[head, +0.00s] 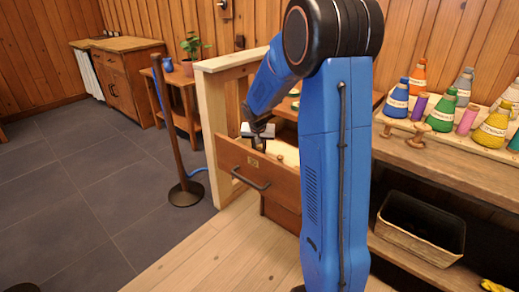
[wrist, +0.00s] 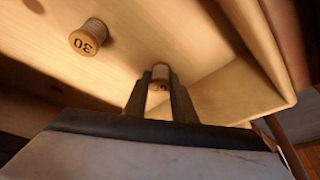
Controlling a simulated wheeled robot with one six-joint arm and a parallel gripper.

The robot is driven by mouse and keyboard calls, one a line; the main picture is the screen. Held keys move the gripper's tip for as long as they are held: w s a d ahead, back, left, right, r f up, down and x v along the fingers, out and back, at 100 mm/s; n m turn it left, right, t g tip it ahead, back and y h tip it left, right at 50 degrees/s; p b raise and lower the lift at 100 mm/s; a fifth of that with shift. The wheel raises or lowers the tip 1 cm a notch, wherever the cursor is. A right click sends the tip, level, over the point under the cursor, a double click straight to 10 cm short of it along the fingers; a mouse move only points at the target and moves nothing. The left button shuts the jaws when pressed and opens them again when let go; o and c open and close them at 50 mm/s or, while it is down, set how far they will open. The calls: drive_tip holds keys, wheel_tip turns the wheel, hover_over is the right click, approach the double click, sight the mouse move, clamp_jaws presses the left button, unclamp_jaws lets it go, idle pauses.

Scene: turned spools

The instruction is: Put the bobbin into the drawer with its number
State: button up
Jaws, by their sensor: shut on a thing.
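My gripper (wrist: 160,100) points down into an open wooden drawer (head: 258,172). Its fingers are shut on a small bobbin (wrist: 161,72) with a pale wound middle and wooden ends. The mark on its near end is partly hidden by the fingers and too small to read. A second bobbin (wrist: 88,38), marked 30, is inside the drawer, left of the held one in the wrist view. In the head view my gripper (head: 258,138) is just above the drawer front, and the held bobbin cannot be made out. The drawer's small label is too small to read.
A bench at right carries several coloured cone spools (head: 441,112) and a wooden turned piece (head: 416,137). A dark bin (head: 420,230) sits on the shelf below. A post (head: 180,150) on a round base stands left of the drawer. The floor at left is mostly clear.

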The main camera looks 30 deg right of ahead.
drive_tip(key=o, duration=1)
drive_tip(key=v, duration=1.2)
drive_tip(key=shift+r, duration=0.1)
drive_tip(key=s+a+r+n+t+y, duration=0.1)
drive_tip(key=s+a+r+n, duration=0.3)
drive_tip(key=s, duration=0.6)
drive_tip(key=s+a+r, duration=0.3)
drive_tip(key=s+a, duration=0.3)
drive_tip(key=s, duration=0.3)
drive_tip(key=s+a+f+n, duration=0.1)
drive_tip(key=s+a+f, duration=0.1)
drive_tip(key=s, duration=0.7)
drive_tip(key=s+a+f+n+y, duration=0.1)
drive_tip(key=s+a+f+n, duration=0.1)
drive_tip(key=s, duration=0.6)
drive_tip(key=shift+s+a+f+y, duration=0.3)
drive_tip(key=shift+s+a+f, duration=0.1)
drive_tip(key=shift+a, duration=0.5)
